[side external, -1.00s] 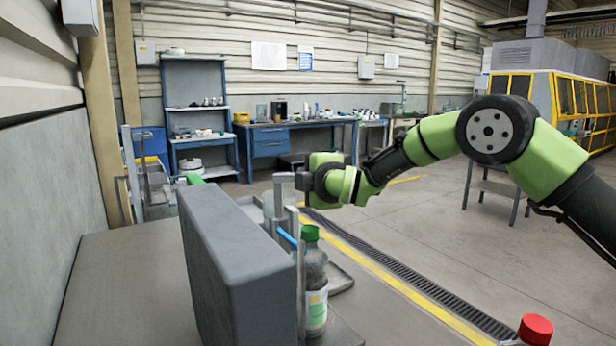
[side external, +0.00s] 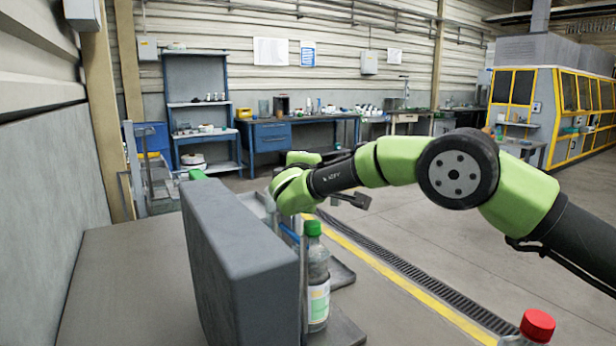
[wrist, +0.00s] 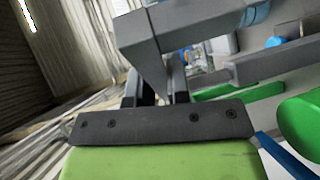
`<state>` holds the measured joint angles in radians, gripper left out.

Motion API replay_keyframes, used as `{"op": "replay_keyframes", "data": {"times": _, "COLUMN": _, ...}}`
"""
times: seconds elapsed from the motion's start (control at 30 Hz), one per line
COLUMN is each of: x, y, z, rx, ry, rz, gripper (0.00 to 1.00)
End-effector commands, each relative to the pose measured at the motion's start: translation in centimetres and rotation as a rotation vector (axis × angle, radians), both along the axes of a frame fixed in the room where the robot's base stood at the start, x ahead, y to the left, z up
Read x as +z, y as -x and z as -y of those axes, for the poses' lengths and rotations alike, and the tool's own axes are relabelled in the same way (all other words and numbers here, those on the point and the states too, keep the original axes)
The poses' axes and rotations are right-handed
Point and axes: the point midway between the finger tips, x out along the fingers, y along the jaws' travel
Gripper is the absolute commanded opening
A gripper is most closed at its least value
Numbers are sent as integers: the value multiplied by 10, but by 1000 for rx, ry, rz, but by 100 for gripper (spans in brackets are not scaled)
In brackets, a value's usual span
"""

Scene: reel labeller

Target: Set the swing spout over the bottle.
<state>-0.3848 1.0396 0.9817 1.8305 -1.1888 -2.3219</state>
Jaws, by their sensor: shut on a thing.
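A clear bottle (side external: 317,285) with a green cap and a pale label stands upright beside the grey block in the side view. A thin blue piece (side external: 289,233) shows just left of its cap. In the wrist view my gripper (wrist: 157,85) is shut on a grey bar (wrist: 190,27), which looks like the swing spout's arm. The bar runs to the upper right, with a blue part at its end. In the side view my wrist is behind the bottle and block, and the fingers are hidden. I cannot tell whether the spout is over the bottle.
A tall grey block (side external: 235,265) stands on the table (side external: 110,290) and blocks the side view. A red-capped bottle (side external: 537,326) is at the lower right. In the wrist view, a large green round thing (wrist: 301,128) and a blue strip (wrist: 287,157) lie close at right.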

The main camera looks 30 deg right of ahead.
Motion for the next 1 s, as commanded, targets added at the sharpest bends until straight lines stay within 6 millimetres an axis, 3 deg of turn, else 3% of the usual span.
{"op": "replay_keyframes", "data": {"times": 0.43, "x": 0, "y": -1, "z": -3, "rx": 0, "ry": -5, "rz": 2, "gripper": 0}}
{"op": "replay_keyframes", "data": {"times": 0.47, "x": 0, "y": 0, "z": -3, "rx": 0, "ry": -5, "rz": 2, "gripper": 24}}
{"op": "replay_keyframes", "data": {"times": 0.53, "x": 0, "y": 0, "z": -2, "rx": -2, "ry": -4, "rz": 2, "gripper": 40}}
{"op": "replay_keyframes", "data": {"times": 0.83, "x": 0, "y": 1, "z": -2, "rx": -5, "ry": -3, "rz": 2, "gripper": 42}}
{"op": "replay_keyframes", "data": {"times": 1.0, "x": 3, "y": 12, "z": -11, "rx": -3, "ry": -2, "rz": 0, "gripper": 42}}
